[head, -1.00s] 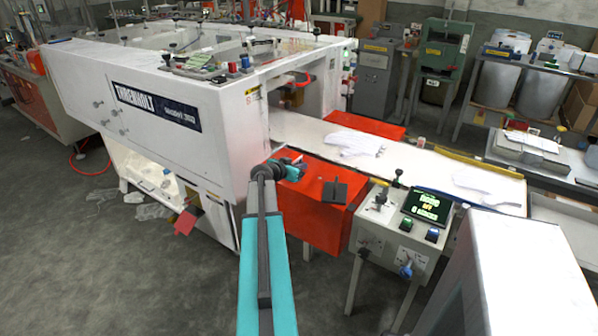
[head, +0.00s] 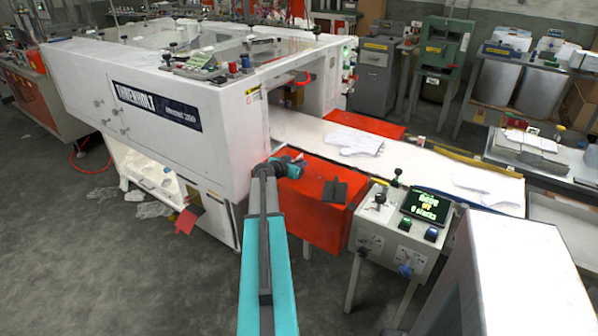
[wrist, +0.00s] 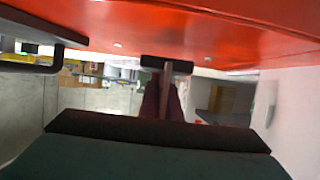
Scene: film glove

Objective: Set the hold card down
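My gripper (head: 295,167) is at the end of the teal arm, over the near-left part of the red table (head: 310,215), next to the white machine. It is very small in the head view. In the wrist view a grey T-shaped part (wrist: 166,95) with a dark maroon strip behind it shows close to the red surface (wrist: 200,25). I cannot tell whether this strip is a held card or how far the fingers are apart. A red card-like piece (head: 186,221) shows low by the machine's open side. I cannot tell which piece is the hold card.
A small dark grey stand (head: 333,190) is on the red table, right of my gripper. The white machine (head: 190,110) rises close on the left. A control box with a screen (head: 426,207) stands on the right.

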